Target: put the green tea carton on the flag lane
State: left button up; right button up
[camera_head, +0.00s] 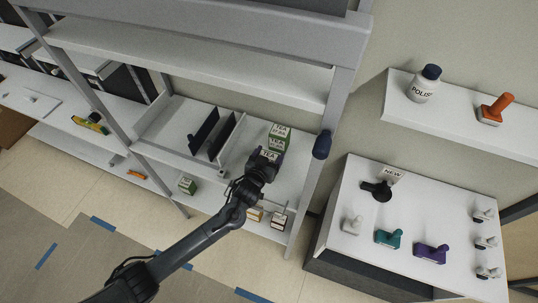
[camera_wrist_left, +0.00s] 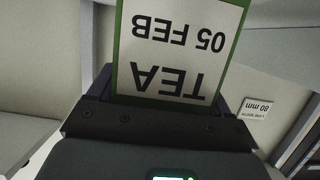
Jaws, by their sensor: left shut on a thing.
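My left gripper (camera_head: 264,162) is shut on a green tea carton (camera_wrist_left: 180,50). Its white label reads "TEA 05 FEB", upside down in the left wrist view. In the head view the held carton (camera_head: 268,154) is partly hidden by my gripper, over the right part of the middle shelf. More green tea cartons (camera_head: 279,134) stand just behind it. Two dark upright dividers (camera_head: 222,139) split the shelf left of the gripper. I cannot make out a flag marking a lane. My right gripper is not in view.
Small cartons (camera_head: 278,220) stand on the lower shelf. A dark blue object (camera_head: 322,145) is at the right shelf post. A lane-width card reading 80 mm (camera_wrist_left: 256,108) shows in the wrist view. A white counter (camera_head: 343,250) with stampers stands right.

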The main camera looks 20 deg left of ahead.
pick_arm(q)
jog(key=shift+f, duration=0.15)
jog(key=o, duration=1)
jog(key=shift+o, duration=0.2)
jog(key=shift+r, duration=0.2)
jog(key=s+a+r+m+g, duration=0.1)
jog(key=s+g, duration=1)
jog(key=s, duration=2.5)
jog(key=shift+s+a+m+b, duration=0.3)
jog(key=shift+a+m+b, duration=0.1)
jog(key=shift+a, duration=0.75)
